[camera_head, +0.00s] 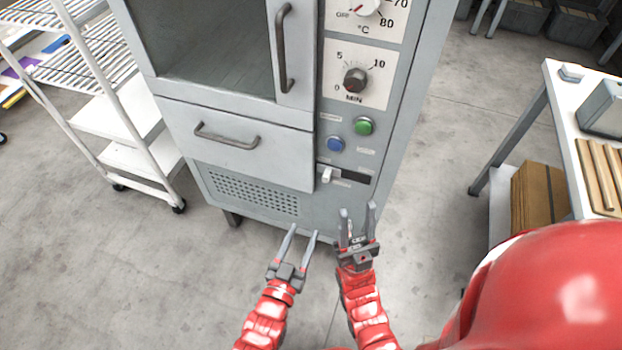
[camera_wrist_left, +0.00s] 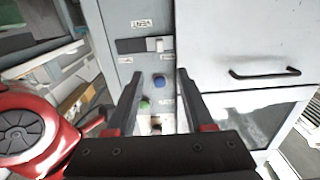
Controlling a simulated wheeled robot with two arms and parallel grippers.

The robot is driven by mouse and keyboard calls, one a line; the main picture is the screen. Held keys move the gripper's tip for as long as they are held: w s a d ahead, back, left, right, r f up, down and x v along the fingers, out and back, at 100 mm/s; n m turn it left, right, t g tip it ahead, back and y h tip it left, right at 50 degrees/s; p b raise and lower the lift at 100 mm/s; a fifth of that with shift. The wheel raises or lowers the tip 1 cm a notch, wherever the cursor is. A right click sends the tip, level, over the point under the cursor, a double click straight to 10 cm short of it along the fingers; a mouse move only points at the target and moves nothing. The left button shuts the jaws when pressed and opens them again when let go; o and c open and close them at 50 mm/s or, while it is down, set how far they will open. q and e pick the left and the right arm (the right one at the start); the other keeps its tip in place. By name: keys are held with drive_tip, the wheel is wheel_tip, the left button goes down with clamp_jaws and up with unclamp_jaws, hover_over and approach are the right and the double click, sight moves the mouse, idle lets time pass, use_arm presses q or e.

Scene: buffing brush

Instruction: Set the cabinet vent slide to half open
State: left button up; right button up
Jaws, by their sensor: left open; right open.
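The grey cabinet (camera_head: 240,150) stands ahead of me. Its vent slide is a dark slot (camera_head: 355,178) low on the right panel, with a pale knob (camera_head: 327,175) near the slot's left end. In the left wrist view, which looks upside down, the slot (camera_wrist_left: 128,45) and knob (camera_wrist_left: 155,44) show beyond the fingertips. My left gripper (camera_head: 304,231) is open and empty, below and left of the knob; its fingers (camera_wrist_left: 160,74) frame the panel. My right gripper (camera_head: 357,208) is open and empty, below the slot. Neither gripper touches the slide.
Above the slot are a blue button (camera_head: 335,144), a green button (camera_head: 364,126) and a timer dial (camera_head: 355,79). A drawer handle (camera_head: 227,137) sticks out to the left. A wire cart (camera_head: 125,125) stands left, a white bench (camera_head: 562,100) right. The floor between is clear.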

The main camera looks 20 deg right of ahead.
sight(325, 180)
use_arm(q)
drive_tip(key=p+x, duration=0.1)
drive_tip(key=x, duration=1.6)
drive_tip(key=shift+d+r, duration=0.1)
drive_tip(key=shift+r, duration=0.05)
clamp_jaws()
idle(0.7)
